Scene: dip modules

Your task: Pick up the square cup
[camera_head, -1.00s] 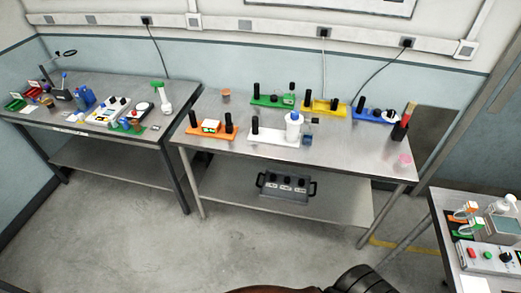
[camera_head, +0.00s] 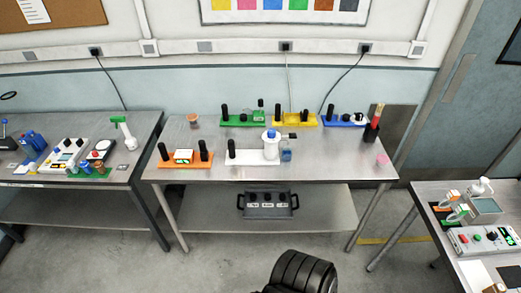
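A small blue, squarish container (camera_head: 286,155) stands on the middle steel table, just right of a white bottle with a blue cap (camera_head: 271,145). A small brown cup (camera_head: 194,121) stands at the table's back left, and a small pink cup (camera_head: 382,159) near its right end. At this size I cannot tell for certain which one is the square cup. Neither of my grippers is in view.
The middle table (camera_head: 220,181) also bears orange (camera_head: 187,163), white (camera_head: 245,158), green (camera_head: 240,120), yellow (camera_head: 299,120) and blue (camera_head: 346,121) bases with black posts. A dark box (camera_head: 268,205) sits on its lower shelf. Cluttered tables stand left (camera_head: 135,173) and right (camera_head: 420,200).

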